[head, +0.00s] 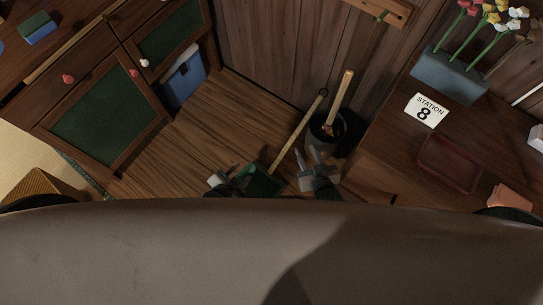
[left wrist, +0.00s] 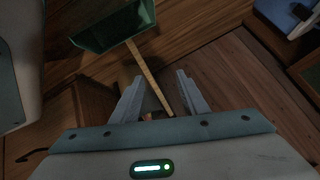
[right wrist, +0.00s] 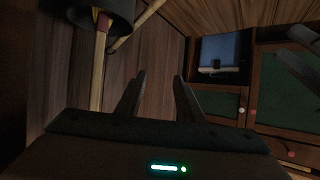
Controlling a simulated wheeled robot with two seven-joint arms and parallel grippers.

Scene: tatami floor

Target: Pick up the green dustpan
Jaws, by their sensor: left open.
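The green dustpan (head: 262,184) is low in the middle of the head view, its long wooden handle slanting up and right toward a dark bucket. In the left wrist view the dustpan (left wrist: 117,27) is at the top, and its handle (left wrist: 147,72) runs down between the open fingers as seen from there. My left gripper (head: 223,175) is open and empty, just left of the pan in the head view. My right gripper (head: 312,160) is open and empty, right of the pan and below the bucket. The pan's lower part is hidden by my own body.
The dark bucket (head: 318,132) holds a wooden stick, against the plank wall. A cabinet with green panels (head: 97,122) stands at left, a blue bin (head: 184,80) beside it. A table with a "STATION 8" card (head: 426,110) and a red tray (head: 447,164) is at right.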

